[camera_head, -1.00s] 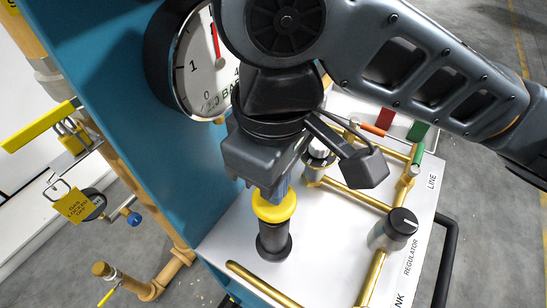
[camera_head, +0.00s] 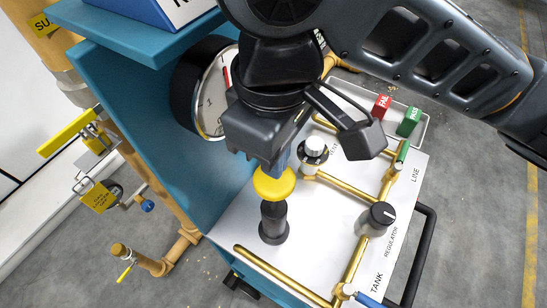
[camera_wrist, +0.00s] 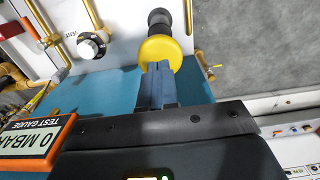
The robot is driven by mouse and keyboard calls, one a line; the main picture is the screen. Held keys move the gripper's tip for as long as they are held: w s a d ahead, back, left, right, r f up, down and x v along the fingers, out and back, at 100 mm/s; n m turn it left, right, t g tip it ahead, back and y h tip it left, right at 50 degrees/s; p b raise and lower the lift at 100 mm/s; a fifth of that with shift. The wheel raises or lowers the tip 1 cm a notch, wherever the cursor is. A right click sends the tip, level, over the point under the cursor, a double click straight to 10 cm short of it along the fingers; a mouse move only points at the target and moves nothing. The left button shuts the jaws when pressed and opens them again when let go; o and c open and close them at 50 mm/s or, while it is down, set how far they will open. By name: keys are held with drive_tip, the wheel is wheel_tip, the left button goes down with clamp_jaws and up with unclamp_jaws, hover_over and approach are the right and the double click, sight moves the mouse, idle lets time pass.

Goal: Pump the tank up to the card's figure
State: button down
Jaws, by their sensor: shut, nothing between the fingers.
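The hand pump has a yellow knob (camera_head: 274,183) on a black upright body (camera_head: 273,222), fixed to the white panel. In the wrist view the knob (camera_wrist: 159,53) is straight ahead of my fingers. My gripper (camera_head: 281,164) is shut and empty, its fingertips (camera_wrist: 160,68) close together at the top of the knob; I cannot tell whether they touch it. The round dial gauge (camera_head: 212,105) with a red needle is partly hidden by my gripper, so its reading is unclear. No readable card figure shows.
Brass pipes join the regulator knob (camera_head: 382,215), a silver knob (camera_head: 314,149), the green LINE handle (camera_head: 403,151) and the blue TANK handle (camera_head: 371,301). Red FAIL (camera_head: 381,106) and green PASS (camera_head: 409,121) blocks sit in a tray. A black rail (camera_head: 427,245) edges the panel.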

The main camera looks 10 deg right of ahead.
idle(0.4)
wheel_tip(320, 180, up, 3)
drive_tip(key=p, duration=0.2)
drive_tip(key=shift+f+p, duration=0.2)
drive_tip(key=shift+p, duration=0.15)
drive_tip(key=shift+r, duration=1.7)
